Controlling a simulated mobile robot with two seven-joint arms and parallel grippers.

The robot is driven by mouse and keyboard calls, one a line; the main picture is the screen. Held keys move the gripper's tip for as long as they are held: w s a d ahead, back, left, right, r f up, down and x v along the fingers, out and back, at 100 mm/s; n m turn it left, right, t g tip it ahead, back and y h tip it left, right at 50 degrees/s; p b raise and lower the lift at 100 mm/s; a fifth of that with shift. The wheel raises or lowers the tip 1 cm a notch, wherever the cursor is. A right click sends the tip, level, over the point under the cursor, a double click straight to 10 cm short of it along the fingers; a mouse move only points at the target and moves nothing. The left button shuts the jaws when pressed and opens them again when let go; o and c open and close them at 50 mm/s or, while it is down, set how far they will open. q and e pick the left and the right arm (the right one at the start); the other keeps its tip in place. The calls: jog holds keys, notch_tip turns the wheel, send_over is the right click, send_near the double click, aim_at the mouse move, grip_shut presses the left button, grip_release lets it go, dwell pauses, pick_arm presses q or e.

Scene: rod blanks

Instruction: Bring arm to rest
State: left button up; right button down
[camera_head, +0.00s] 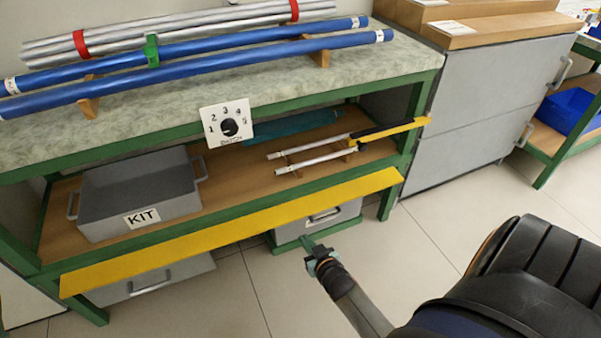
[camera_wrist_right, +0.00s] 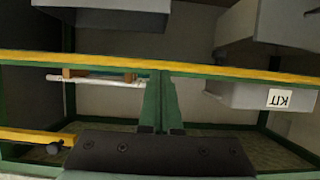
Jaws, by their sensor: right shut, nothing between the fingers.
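My right gripper (camera_head: 309,243) hangs in front of the workbench's lower part, near the grey drawer under the lower shelf. Its two greenish fingers also show in the right wrist view (camera_wrist_right: 163,76), where they are together with nothing between them. The right arm reaches up to it from the bottom right of the head view. My left gripper is in neither view.
The green-framed bench carries blue tubes (camera_head: 200,47) and silver rods (camera_head: 180,30). Its lower shelf holds a grey KIT tray (camera_head: 140,190) and short white rods (camera_head: 310,160). A yellow edge strip (camera_head: 240,232) runs along the front. The tiled floor (camera_head: 430,240) on the right is clear.

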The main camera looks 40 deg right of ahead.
jog(key=shift+s+a+f, duration=0.1)
jog(key=shift+s, duration=0.2)
dwell(0.4)
